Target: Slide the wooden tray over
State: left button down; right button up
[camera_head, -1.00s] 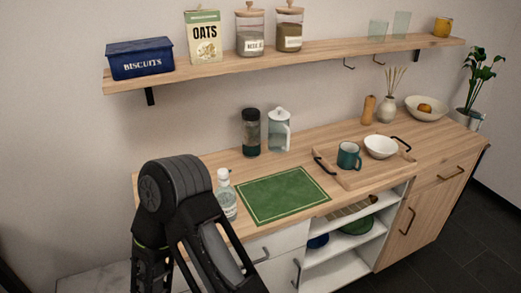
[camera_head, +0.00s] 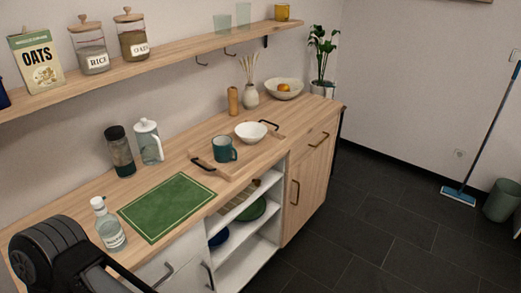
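The wooden tray (camera_head: 236,169) lies on the countertop, right of the green mat (camera_head: 166,207), with a gap of bare wood between them. It has a dark handle at each end. A teal mug (camera_head: 224,150) and a white bowl (camera_head: 251,132) stand on it. A dark part of my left arm shows at the lower left, beside the clear bottle. My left gripper's fingers are not visible, and my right gripper is not in view.
The clear bottle (camera_head: 108,226) stands left of the mat. A dark-lidded jar (camera_head: 120,152) and a pitcher (camera_head: 148,142) stand behind the mat. A vase (camera_head: 250,95), a wooden cylinder (camera_head: 233,101) and a fruit bowl (camera_head: 284,89) are behind the tray. Open floor lies at right.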

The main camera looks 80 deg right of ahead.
aim_at(201, 154)
jog(key=z, duration=2.4)
jog(key=i+z, duration=0.1)
jog(key=z, duration=0.3)
jog(key=i+j, duration=0.35)
